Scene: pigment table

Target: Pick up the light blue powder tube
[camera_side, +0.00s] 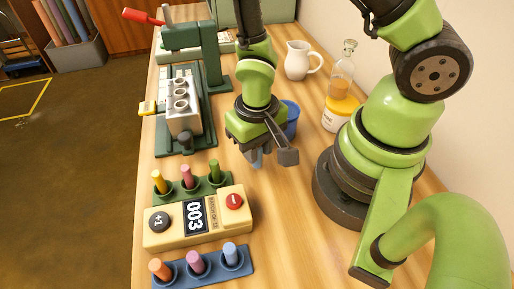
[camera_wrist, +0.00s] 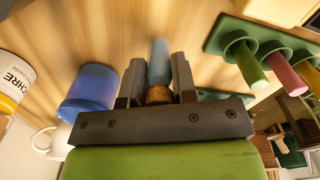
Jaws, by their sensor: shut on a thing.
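My gripper (camera_side: 268,155) is above the wooden table, shut on a light blue tube (camera_wrist: 159,62). In the wrist view the tube sits between the two dark fingers, its brown cork end (camera_wrist: 158,94) towards the palm. In the side view only a small blue-grey part of it (camera_side: 256,159) shows below the gripper; the rest is hidden. A periwinkle-blue tube (camera_side: 230,252) stands in the dark blue front rack (camera_side: 205,281), beside a mauve tube (camera_side: 195,262) and an orange one (camera_side: 160,269).
A green rack (camera_side: 204,188) holds yellow, pink and green tubes behind a cream counter box (camera_side: 160,241) reading 003. A blue cup (camera_side: 292,122) stands close behind my gripper, with a labelled jar (camera_side: 337,116) and white jug (camera_side: 298,62) beyond. A green press (camera_side: 212,60) stands left.

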